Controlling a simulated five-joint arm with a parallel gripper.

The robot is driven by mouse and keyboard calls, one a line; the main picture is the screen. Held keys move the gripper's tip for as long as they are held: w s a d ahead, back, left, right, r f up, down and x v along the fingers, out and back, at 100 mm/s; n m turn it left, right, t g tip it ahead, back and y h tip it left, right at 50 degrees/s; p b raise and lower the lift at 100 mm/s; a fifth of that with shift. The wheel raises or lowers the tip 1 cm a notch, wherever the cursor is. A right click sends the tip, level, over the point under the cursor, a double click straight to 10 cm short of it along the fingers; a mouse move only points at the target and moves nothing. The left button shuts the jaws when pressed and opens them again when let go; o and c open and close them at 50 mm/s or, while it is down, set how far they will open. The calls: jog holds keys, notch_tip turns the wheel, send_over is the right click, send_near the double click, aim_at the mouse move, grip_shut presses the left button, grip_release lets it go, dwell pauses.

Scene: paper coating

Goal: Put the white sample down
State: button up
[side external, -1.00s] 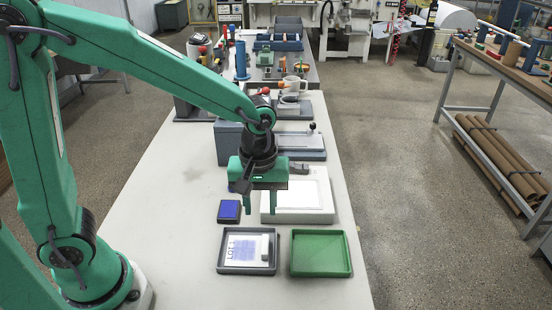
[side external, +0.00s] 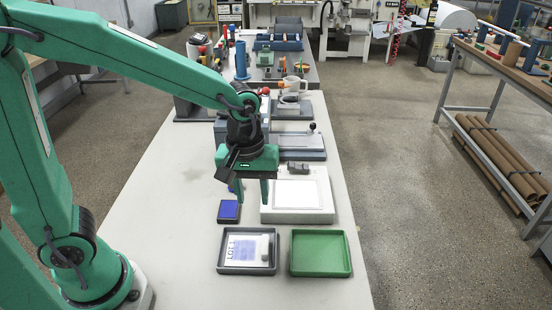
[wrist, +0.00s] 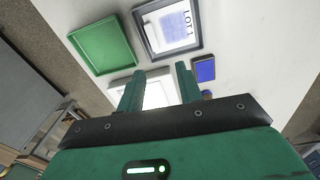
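The white sample (side external: 243,249) lies flat in the dark grey tray (side external: 222,264), with a blue patch and "LOT1" lettering on it. A small pale block sits at its right end. My gripper (side external: 252,200) is open and empty above the table, behind the grey tray and near the white plate. Its two fingers (wrist: 157,74) stand apart in the wrist view with nothing held between them.
A green tray (side external: 320,254) stands just right of the grey tray. A blue pad (side external: 228,210) lies behind the grey tray. The white plate (side external: 298,215) is behind the green tray. Benchtop devices stand farther back. The table's left part is bare.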

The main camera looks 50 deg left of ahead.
jog(key=s+a+r+m+t, duration=0.5)
jog(key=s+a+r+m, duration=0.3)
jog(key=s+a+r, duration=0.1)
jog(key=shift+s+a, duration=0.3)
jog(key=shift+a, duration=0.05)
